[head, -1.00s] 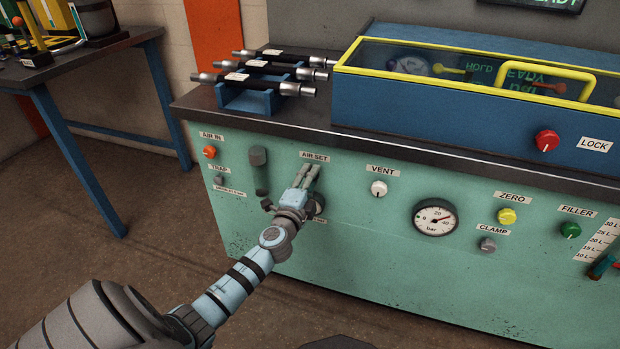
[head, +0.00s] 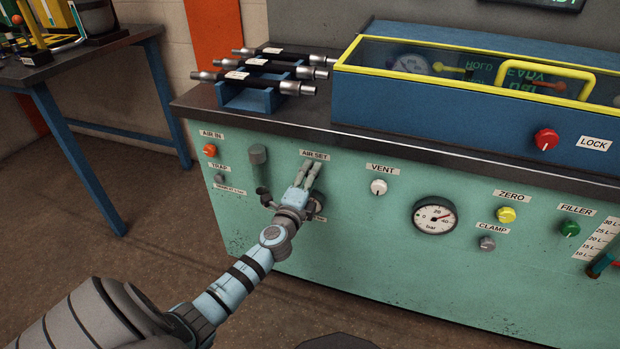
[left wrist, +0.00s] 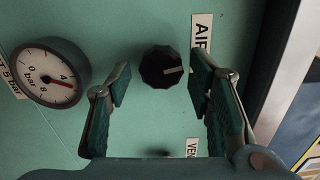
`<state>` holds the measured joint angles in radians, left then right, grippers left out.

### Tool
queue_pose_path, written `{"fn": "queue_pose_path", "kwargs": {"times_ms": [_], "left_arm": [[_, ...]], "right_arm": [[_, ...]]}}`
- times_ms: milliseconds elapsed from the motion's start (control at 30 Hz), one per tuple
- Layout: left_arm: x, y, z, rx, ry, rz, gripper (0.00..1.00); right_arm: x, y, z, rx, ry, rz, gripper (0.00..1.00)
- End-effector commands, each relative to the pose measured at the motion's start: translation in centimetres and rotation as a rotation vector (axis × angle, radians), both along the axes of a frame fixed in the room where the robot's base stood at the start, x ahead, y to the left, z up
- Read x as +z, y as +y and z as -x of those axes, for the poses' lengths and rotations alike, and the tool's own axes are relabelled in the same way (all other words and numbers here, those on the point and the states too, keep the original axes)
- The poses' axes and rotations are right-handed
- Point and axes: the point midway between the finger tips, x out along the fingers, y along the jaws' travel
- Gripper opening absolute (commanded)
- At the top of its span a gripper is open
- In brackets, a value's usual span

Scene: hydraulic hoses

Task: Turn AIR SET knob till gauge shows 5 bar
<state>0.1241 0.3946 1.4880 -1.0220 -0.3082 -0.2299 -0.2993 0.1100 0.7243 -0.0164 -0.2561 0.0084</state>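The AIR SET knob (left wrist: 163,67), black and ribbed with a pale pointer line, sits on the green panel in the left wrist view. My left gripper (left wrist: 160,82) is open, with one finger on each side of the knob and a visible gap to both. In the head view my left gripper (head: 308,176) is at the panel below the AIR SET label (head: 314,155) and hides the knob. The small gauge (left wrist: 52,74) beside the knob has its red needle just past 4 bar, near 5. It is mostly hidden behind the gripper in the head view. My right gripper is out of view.
A VENT knob (head: 378,187) and a larger bar gauge (head: 435,215) are to the right on the panel. Hoses lie on a blue rack (head: 250,99) above. The floor in front is clear.

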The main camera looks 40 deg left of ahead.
Motion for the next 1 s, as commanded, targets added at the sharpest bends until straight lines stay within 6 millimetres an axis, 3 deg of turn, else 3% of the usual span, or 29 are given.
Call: {"fn": "queue_pose_path", "kwargs": {"times_ms": [367, 800, 1000], "left_arm": [[0.0, -0.2, 0.5, 0.000, -0.001, 0.000, 0.54], [0.0, -3.6, 10.3, -0.001, 0.001, -0.001, 0.54], [0.1, -3.9, 11.4, 0.000, -0.001, 0.001, 0.54]], "right_arm": [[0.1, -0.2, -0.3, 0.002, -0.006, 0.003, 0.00], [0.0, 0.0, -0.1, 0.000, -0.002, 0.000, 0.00], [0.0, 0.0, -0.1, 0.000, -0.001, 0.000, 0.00]]}}
